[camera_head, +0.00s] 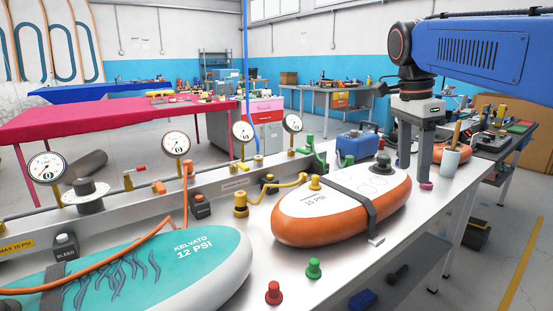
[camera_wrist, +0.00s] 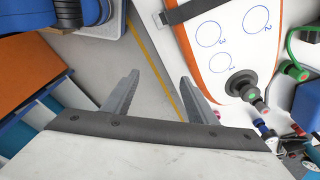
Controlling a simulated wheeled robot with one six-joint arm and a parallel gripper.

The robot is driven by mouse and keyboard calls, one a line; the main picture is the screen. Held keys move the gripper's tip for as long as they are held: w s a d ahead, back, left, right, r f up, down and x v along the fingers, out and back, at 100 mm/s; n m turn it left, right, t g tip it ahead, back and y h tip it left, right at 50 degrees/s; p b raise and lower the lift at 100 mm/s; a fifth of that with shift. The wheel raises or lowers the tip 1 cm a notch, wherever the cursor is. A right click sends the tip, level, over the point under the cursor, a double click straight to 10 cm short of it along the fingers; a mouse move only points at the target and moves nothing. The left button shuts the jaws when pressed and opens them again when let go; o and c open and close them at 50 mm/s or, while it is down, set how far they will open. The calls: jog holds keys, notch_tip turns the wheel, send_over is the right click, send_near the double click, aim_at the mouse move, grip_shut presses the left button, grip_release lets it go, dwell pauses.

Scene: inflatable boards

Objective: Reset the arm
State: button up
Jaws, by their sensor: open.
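My gripper (camera_head: 414,172) hangs from my blue arm at the right, with its fingers pointing down near the bench's right edge, beside the pen cup. In the wrist view its two grey fingers (camera_wrist: 160,80) stand apart with nothing between them. The orange and white board (camera_head: 340,213), marked 15 PSI and strapped, lies on the bench left of my gripper. It also shows in the wrist view (camera_wrist: 228,40), right of the fingers. The teal board (camera_head: 175,262), marked 12 PSI, lies at the front left with an orange hose on it.
A white cup (camera_head: 450,160) with tools stands close by the gripper. A green valve (camera_head: 314,268) and a red valve (camera_head: 273,292) stand on the bench front. Several gauges (camera_head: 176,143) line the back rail. A blue box (camera_head: 359,146) sits behind the orange board.

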jog(key=s+f+n+t+y, duration=0.1)
jog(key=s+f+n+t, duration=0.1)
jog(key=s+f+n, duration=0.6)
jog(key=s+a+f+n+t, duration=0.1)
jog(key=s+f+n, duration=0.8)
jog(key=f, duration=0.9)
jog(key=shift+s+a+t+y, duration=0.35)
jog(key=shift+s+t, duration=0.45)
jog(key=shift+s, duration=0.4)
